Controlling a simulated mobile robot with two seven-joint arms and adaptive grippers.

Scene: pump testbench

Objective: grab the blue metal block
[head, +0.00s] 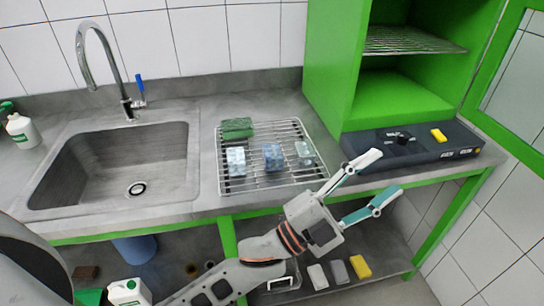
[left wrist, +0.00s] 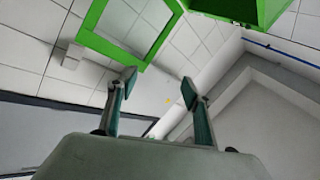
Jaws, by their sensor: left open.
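Several small blocks sit on a wire rack on the counter in the head view. The bluest is a blue block (head: 273,157) with a mottled surface, in the middle of the front row. A paler grey-blue block (head: 236,161) stands to its left and a grey-green block (head: 305,153) to its right. My left gripper (head: 384,174) is open and empty, right of the rack near the counter's front edge, pointing right, away from the blocks. In the left wrist view its spread fingers (left wrist: 159,88) show with nothing between them. My right gripper is out of view.
The wire rack (head: 262,184) also holds a green item (head: 237,128). A sink (head: 115,165) with a tap is left. A dark device (head: 420,149) with a yellow piece (head: 439,135) stands right, before a green cabinet (head: 330,60). A lower shelf holds a yellow sponge-like piece (head: 360,266).

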